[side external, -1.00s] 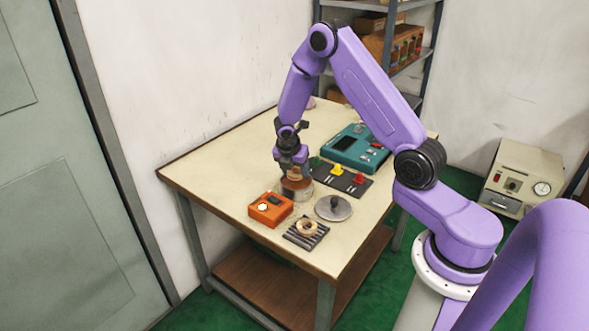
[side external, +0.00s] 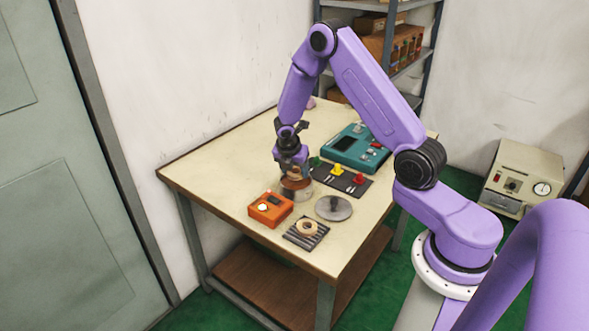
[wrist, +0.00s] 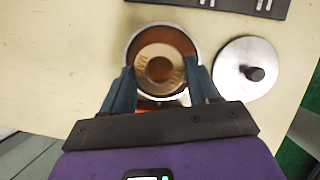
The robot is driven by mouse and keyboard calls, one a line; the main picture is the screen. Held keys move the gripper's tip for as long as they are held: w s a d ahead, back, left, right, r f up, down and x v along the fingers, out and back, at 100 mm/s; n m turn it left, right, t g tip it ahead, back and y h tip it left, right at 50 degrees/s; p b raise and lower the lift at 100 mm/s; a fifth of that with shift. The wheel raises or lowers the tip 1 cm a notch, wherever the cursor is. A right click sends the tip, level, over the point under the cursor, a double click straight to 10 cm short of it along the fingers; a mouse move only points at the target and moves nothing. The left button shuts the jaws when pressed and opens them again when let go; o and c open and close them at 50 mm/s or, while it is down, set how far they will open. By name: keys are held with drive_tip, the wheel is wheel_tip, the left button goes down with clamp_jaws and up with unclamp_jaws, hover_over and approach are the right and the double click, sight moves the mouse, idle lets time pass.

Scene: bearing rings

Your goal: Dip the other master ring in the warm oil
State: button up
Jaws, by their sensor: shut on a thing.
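My gripper (side external: 292,166) is shut on a tan master ring (wrist: 160,50) and holds it over the round metal pot (side external: 297,190). In the wrist view the ring lies flat between the two fingertips, within the pot's rim (wrist: 128,52). Brown oil (wrist: 176,38) shows around the ring and through its hole. In the side view the ring is at the pot's mouth; I cannot tell whether it touches the oil. A second tan ring (side external: 306,228) lies on the dark slatted rack (side external: 292,236) near the table's front corner.
A metal lid with a dark knob (side external: 334,208) lies right of the pot. An orange device (side external: 270,209) stands left of it. A dark mat (side external: 324,177) with green, yellow and red pieces and a teal instrument (side external: 357,149) are behind. The table's left half is clear.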

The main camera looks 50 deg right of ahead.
drive_tip(key=shift+r, duration=0.15)
drive_tip(key=shift+r, duration=0.85)
